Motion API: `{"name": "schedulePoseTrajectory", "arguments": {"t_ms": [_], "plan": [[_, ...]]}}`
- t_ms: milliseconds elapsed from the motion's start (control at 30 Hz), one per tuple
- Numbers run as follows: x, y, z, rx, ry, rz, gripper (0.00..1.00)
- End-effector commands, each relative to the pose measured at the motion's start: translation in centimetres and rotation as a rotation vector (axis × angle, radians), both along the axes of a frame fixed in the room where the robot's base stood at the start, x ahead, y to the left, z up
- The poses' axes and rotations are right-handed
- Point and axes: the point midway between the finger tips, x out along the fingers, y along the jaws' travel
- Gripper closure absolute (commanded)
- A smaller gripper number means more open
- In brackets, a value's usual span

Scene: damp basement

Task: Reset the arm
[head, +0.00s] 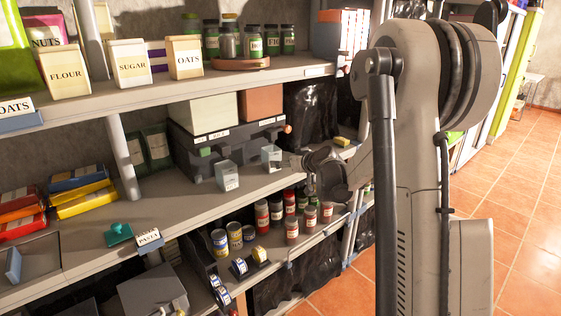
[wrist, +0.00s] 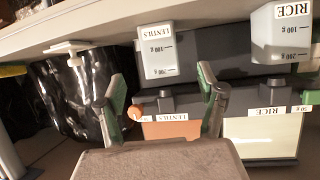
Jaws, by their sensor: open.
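My gripper (wrist: 163,95) is open, its two fingers apart with nothing between them. The wrist picture is upside down. The fingers point toward the dark bin rack, with an orange box (wrist: 172,130) marked LENTILS and a cream box (wrist: 262,135) marked RICE. In the head view my gripper (head: 308,160) is at the middle shelf's edge, right of the two cups (head: 227,176), (head: 271,157). My arm hides part of the right side.
The upper shelf (head: 130,90) holds flour, sugar and oats packs and green jars. Red cans (head: 292,228) stand on the lower shelf below my gripper. A black plastic sheet (wrist: 75,95) hangs beside the rack. The tiled floor (head: 530,190) at the right is clear.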

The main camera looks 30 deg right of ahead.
Motion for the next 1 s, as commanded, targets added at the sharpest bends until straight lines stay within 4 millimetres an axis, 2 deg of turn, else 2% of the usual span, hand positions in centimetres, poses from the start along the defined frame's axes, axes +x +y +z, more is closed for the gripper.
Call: {"name": "schedulePoseTrajectory", "arguments": {"t_ms": [267, 367, 467, 767, 1000], "plan": [[-0.5, 0.2, 0.3, 0.001, 0.003, 0.002, 0.29], [-1.1, 1.4, 1.1, 0.005, 0.016, 0.009, 0.29], [-2.4, 3.5, 2.5, 0.011, 0.045, 0.022, 0.29], [-8.9, 11.1, 6.4, 0.034, 0.165, 0.056, 0.29], [-15.3, 16.1, 8.2, 0.042, 0.262, 0.064, 0.29]]}}
